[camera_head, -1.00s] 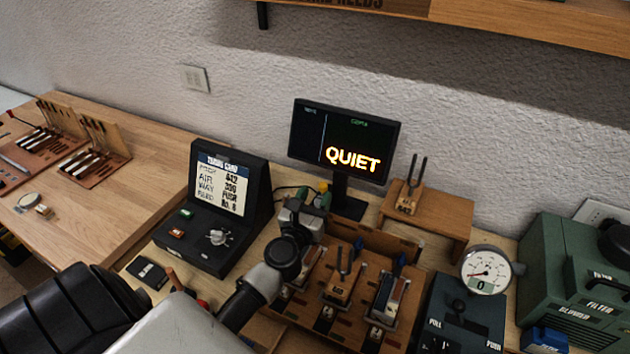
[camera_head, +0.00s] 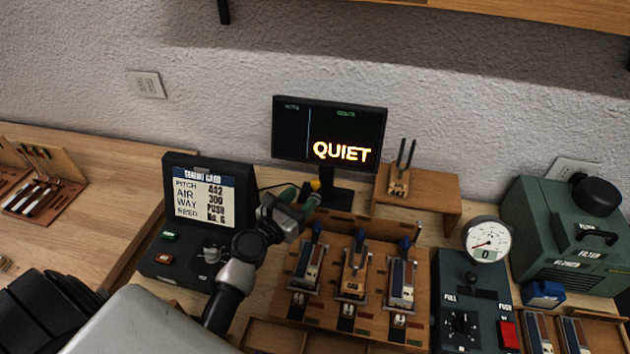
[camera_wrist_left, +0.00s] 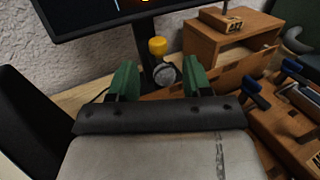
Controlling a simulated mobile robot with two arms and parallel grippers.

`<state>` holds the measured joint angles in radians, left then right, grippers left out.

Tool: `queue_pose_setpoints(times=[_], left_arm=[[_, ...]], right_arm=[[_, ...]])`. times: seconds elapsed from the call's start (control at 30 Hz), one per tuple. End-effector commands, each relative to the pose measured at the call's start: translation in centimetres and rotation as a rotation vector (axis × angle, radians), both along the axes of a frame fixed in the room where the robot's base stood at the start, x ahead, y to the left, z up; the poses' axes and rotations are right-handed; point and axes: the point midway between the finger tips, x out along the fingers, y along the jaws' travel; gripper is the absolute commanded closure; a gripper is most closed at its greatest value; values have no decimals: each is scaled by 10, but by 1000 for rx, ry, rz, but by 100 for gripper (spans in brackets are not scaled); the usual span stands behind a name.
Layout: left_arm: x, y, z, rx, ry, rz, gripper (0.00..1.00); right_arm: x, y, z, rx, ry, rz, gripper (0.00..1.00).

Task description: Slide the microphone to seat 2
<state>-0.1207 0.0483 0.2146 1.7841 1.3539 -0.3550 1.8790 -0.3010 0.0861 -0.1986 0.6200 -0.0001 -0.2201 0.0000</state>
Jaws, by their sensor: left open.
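The microphone appears to be the small piece with a yellow top (camera_wrist_left: 157,46) and a round grey head (camera_wrist_left: 164,75) in the left wrist view. Its yellow top also shows in the head view (camera_head: 315,185), in front of the monitor stand. My left gripper (camera_wrist_left: 157,82) is open, with one green finger on each side of the microphone and gaps visible. In the head view the left gripper (camera_head: 300,197) is at the back left corner of the wooden rack (camera_head: 330,308). I cannot tell which marked place is seat 2. My right gripper is not in view.
The rack holds two reed blocks and a tuning fork (camera_head: 355,268) with blue knobs behind. A monitor (camera_head: 330,135) reading QUIET stands behind. A black console (camera_head: 190,255) is left. A wooden stand (camera_head: 430,195), a gauge (camera_head: 487,241) and a green blower (camera_head: 575,235) are right.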

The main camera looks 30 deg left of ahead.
Motion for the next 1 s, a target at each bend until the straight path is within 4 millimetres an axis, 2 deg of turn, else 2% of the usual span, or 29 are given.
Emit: queue_pose_setpoints(times=[0.1, 0.33, 0.5, 0.77, 1.0], left_arm=[[25, -4, 2, 0, -2, -1, 51], [58, -8, 1, 1, -1, 0, 51], [67, -9, 0, 0, 0, 0, 51], [68, -9, 0, 1, 0, 0, 51], [67, -9, 0, 0, 0, 0, 88]], right_arm=[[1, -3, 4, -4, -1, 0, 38], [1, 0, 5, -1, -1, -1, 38], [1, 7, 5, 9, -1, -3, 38], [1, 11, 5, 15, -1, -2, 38], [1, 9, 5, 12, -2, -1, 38]])
